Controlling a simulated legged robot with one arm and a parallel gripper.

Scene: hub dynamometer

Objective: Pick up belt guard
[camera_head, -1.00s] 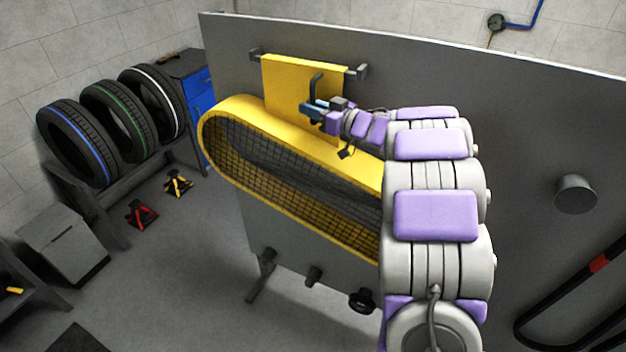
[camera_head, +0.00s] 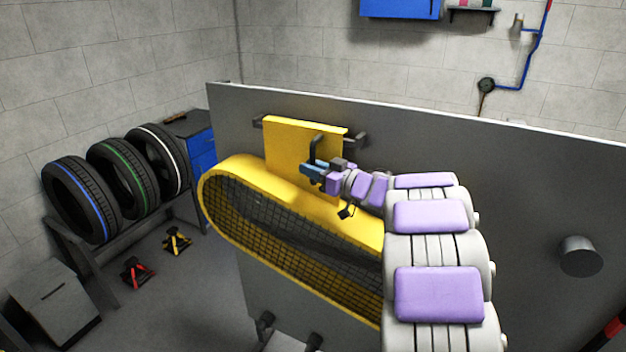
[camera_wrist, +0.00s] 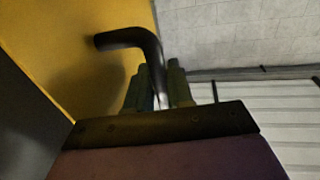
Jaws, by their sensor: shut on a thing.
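The belt guard (camera_head: 235,172) is a long yellow loop-shaped frame with dark wire mesh and a yellow back plate. The plate is up against the grey panel, between dark brackets at its top corners. A black bent handle (camera_head: 316,146) stands out from the plate. My gripper (camera_head: 311,170) is at this handle. In the wrist view my gripper (camera_wrist: 160,88) is shut on the handle (camera_wrist: 130,38), with the fingers either side of its lower leg. The guard's right end is hidden behind my arm.
The large grey panel (camera_head: 500,190) stands behind the guard, with a grey round stub (camera_head: 580,256) at right. Several tyres (camera_head: 128,178) rest on a rack at left. A red stand (camera_head: 136,273) and a yellow stand (camera_head: 177,241) are on the floor.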

